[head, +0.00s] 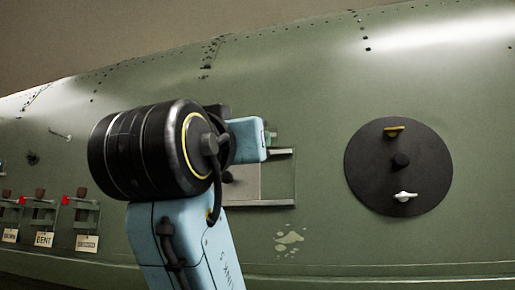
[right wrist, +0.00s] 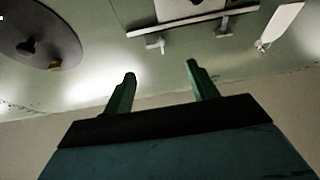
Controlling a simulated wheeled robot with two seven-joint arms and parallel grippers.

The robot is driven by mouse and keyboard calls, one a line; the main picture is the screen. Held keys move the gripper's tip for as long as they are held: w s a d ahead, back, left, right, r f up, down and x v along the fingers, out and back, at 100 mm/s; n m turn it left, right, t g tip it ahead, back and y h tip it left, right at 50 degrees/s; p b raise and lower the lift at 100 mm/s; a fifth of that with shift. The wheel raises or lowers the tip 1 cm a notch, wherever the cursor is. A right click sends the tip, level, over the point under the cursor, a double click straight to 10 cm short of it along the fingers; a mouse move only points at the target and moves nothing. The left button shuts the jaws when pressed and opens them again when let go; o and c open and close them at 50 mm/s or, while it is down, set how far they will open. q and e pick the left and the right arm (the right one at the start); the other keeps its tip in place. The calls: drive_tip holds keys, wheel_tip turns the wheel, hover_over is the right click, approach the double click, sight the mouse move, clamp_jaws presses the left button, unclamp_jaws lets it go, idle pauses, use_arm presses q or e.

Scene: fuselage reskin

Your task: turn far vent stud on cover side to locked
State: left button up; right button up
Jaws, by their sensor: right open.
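A black round disc (head: 372,175) on the green fuselage carries a gold wing stud (head: 395,130) near its top, a white wing stud (head: 404,196) near its bottom and a dark centre knob (head: 400,160). Left of it is a rectangular panel (head: 245,185) with metal rails, partly hidden by my arm. My right gripper (right wrist: 161,71) is open and empty, its two green fingers apart from the skin. The right wrist view shows the disc (right wrist: 70,25), the gold stud (right wrist: 55,66) and a rail (right wrist: 190,34) with small fittings (right wrist: 162,45). I cannot tell which stud is the vent stud.
Several small latches with red parts and hanging tags (head: 44,239) sit at the lower left. A pale chipped patch (head: 289,239) lies below the panel. The skin around the disc is clear. A white piece (right wrist: 280,25) shows at the right wrist view's upper right.

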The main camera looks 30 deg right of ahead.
drive_tip(key=s+r+p+x, duration=0.1)
drive_tip(key=p+x, duration=0.3)
drive_tip(key=x, duration=0.9)
drive_tip(key=shift+d+r+m+h, duration=0.2)
drive_tip(key=shift+r+m+h, duration=0.1)
drive_tip(key=shift+s, duration=0.15)
drive_tip(key=c, duration=1)
